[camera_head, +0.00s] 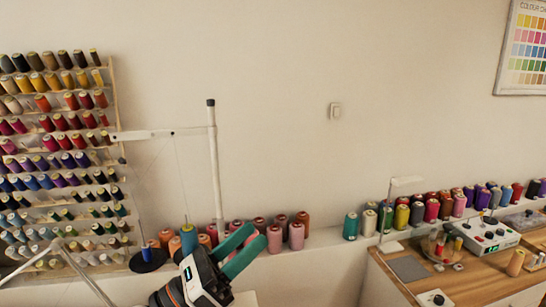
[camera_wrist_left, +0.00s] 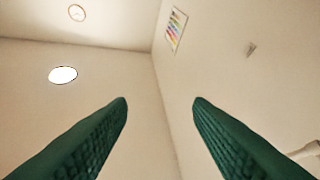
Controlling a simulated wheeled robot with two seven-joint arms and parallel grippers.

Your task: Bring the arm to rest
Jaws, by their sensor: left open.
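My left gripper (camera_head: 245,247) shows at the lower middle of the head view, with its two green fingers pointing up and to the right. The fingers are apart and nothing is between them. In the left wrist view, the open fingers (camera_wrist_left: 160,105) frame only the bare wall and ceiling. Behind the gripper in the head view stand several pink and brown thread cones (camera_head: 274,239) on a ledge. I cannot tell whether the gripper touches any of them. My right gripper is not in view.
A rack of thread spools (camera_head: 60,150) hangs at the left. A white thread stand (camera_head: 214,160) rises behind my gripper. At the right, a wooden table (camera_head: 470,275) holds a control box (camera_head: 487,234) and a grey pad (camera_head: 408,268). The wall above is mostly clear.

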